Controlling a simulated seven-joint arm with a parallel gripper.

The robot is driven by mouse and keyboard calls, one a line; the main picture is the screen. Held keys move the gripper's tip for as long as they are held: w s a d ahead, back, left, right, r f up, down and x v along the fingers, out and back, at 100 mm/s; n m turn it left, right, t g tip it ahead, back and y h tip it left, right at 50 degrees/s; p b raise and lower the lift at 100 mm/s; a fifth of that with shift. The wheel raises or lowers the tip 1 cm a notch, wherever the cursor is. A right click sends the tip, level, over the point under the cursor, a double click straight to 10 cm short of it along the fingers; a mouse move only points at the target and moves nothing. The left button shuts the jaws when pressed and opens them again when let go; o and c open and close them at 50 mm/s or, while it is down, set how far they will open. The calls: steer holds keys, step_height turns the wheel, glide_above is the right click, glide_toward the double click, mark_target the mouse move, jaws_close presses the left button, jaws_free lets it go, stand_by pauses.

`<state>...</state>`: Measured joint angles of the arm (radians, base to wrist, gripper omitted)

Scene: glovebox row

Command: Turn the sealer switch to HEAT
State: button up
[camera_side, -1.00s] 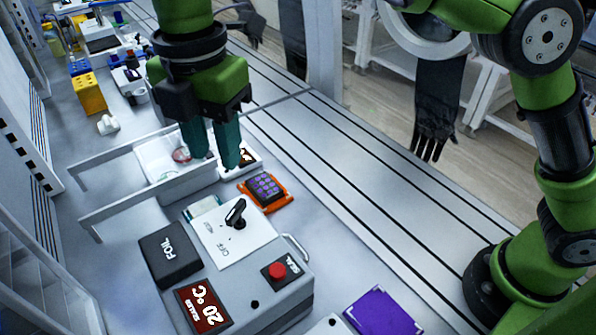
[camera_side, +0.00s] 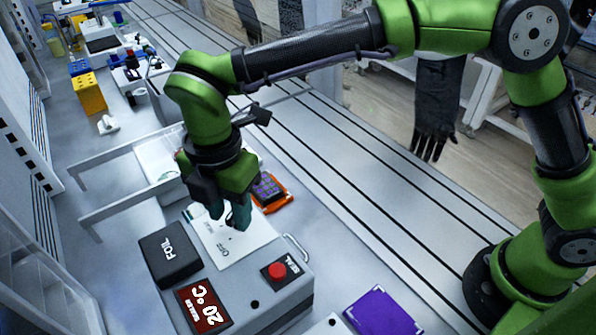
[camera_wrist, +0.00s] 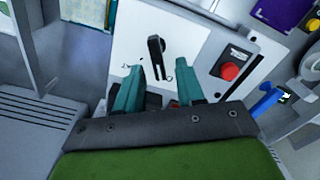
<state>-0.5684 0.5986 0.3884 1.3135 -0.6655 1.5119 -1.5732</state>
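The sealer (camera_side: 268,295) is a grey box with a white switch plate (camera_side: 243,247) on top. Its black lever switch shows in the wrist view (camera_wrist: 156,55), where it stands between and beyond my fingertips. In the side view my gripper hides the lever. I cannot tell whether a finger touches the lever. The OFF label is partly visible; HEAT cannot be read.
On the sealer are a black FOIL block (camera_side: 170,255), a red 20 °C display (camera_side: 204,307) and a red SEAL button (camera_side: 277,270). An orange-framed keypad (camera_side: 268,190) lies behind. Metal rails (camera_side: 130,205) stand at left. A purple item (camera_side: 383,313) lies at front right.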

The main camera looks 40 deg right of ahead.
jaws_close()
steer(key=shift+w+a+r+m, duration=0.1)
steer(key=shift+w+m, duration=0.1)
steer(key=shift+m, duration=1.25)
steer(key=shift+w+m, duration=0.2)
steer(key=shift+m, duration=1.25)
jaws_free()
step_height(320, 180, up, 17)
